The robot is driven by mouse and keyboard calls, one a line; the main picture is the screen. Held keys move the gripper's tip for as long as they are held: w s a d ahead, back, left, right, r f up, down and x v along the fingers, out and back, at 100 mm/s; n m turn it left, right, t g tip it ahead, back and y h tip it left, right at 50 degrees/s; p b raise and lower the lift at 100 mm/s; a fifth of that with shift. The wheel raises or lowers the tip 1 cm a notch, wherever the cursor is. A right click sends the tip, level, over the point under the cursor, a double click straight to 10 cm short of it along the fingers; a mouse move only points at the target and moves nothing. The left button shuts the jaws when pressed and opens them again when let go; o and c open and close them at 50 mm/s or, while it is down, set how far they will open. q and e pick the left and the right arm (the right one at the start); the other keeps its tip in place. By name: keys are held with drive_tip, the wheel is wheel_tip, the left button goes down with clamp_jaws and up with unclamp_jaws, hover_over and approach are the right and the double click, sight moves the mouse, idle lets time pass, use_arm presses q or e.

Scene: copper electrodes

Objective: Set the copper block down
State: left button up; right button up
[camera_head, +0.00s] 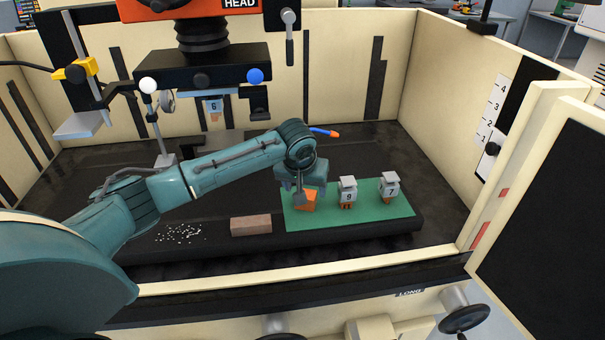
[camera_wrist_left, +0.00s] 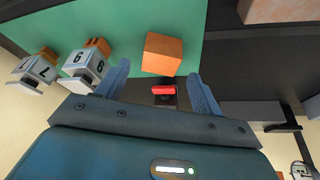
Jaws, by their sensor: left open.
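The copper block (camera_head: 310,203), a plain orange cube, is at the left part of the green mat (camera_head: 366,218) and appears to rest on it. My left gripper (camera_head: 299,196) is just above and beside the block, pointing down. In the left wrist view the copper block (camera_wrist_left: 163,55) lies just beyond the open fingertips of my left gripper (camera_wrist_left: 158,71), with space on both sides. It is not clasped. Whether a finger touches it I cannot tell. My right gripper is not in view.
A brownish brick-like block (camera_head: 251,225) and white granules (camera_head: 180,233) lie left. The machine head (camera_head: 204,75) hangs above, holding electrode 6 (camera_head: 213,106). Tank walls surround the work area.

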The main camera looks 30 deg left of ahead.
use_arm(q)
drive_tip(key=a+v, duration=0.1)
drive_tip(key=v, duration=0.7)
drive_tip(key=s+d+f+m+t+h, duration=0.1)
drive_tip(key=s+d+f+h, duration=0.1)
drive_tip(key=d+f, duration=0.3)
drive_tip(key=s+d+f+m+t+h, duration=0.1)
drive_tip(key=s+d+f+m+h, duration=0.1)
drive_tip(key=s+d+f, duration=0.2)
drive_tip(key=s+d+f+m+h, duration=0.1)
drive_tip(key=s+d+f, duration=0.2)
drive_tip(key=d+f, duration=0.4)
drive_tip(key=shift+s+d+f+m+t+h, duration=0.1)
drive_tip(key=shift+s+d+m+t+h, duration=0.15)
drive_tip(key=shift+d+m+t+h, duration=0.15)
drive_tip(key=s+a+f+t, duration=0.1)
drive_tip(key=s+f, duration=0.2)
drive_tip(key=s, duration=0.4)
drive_tip(key=s+a+f+t+y, duration=0.1)
drive_tip(key=s+f+t, duration=0.1)
drive_tip(key=s, duration=0.6)
drive_tip(key=shift+a+f+m, duration=0.35)
drive_tip(key=shift+f+m, duration=0.05)
drive_tip(key=shift+f, duration=0.15)
drive_tip(key=shift+s, duration=0.1)
